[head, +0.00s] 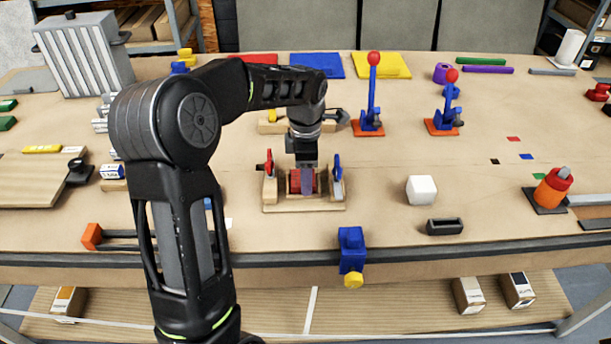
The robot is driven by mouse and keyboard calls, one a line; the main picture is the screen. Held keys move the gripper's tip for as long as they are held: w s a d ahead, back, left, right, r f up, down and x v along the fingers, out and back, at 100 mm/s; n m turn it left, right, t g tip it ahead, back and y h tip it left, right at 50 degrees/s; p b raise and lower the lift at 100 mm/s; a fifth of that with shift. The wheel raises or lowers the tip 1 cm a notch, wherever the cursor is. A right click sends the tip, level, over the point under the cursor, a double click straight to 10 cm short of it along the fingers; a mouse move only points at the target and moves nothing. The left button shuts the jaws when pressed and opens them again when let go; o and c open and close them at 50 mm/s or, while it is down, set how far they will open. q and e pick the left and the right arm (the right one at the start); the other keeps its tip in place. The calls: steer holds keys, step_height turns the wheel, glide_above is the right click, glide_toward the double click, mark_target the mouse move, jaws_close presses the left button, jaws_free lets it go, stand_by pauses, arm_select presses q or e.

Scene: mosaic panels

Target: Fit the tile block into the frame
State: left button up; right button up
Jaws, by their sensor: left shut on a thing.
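The wooden frame (275,206) lies near the front middle of the table, a base with low walls and a clamp on each side. One clamp has a red handle (268,161), the other a blue handle (337,166). My left gripper (302,166) points down over the frame and is shut on the tile block (295,183), a small red piece with a purple part. The block is between the frame's side walls. Its underside is hidden, so I cannot tell if it is seated. My right gripper is not in view.
A white cube (421,190) and a dark open box (444,227) lie right of the frame. A blue vise (351,248) is at the front edge. Two red-knobbed toggle clamps (371,95) (446,105) stand behind. The table between frame and white cube is clear.

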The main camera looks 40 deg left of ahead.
arm_select(q)
steer(key=o, duration=1.6)
steer(key=shift+s+f, duration=0.2)
steer(key=shift+f, duration=0.35)
steer(key=shift+s+f, duration=0.15)
steer(key=shift+f, duration=0.35)
steer(key=shift+c, duration=0.2)
steer(key=shift+r, duration=0.15)
steer(key=shift+w+r+p, duration=0.1)
steer(key=shift+r+p, duration=0.5)
step_height(320, 180, up, 12)
steer(key=shift+w+r, duration=0.15)
steer(key=shift+w, duration=0.15)
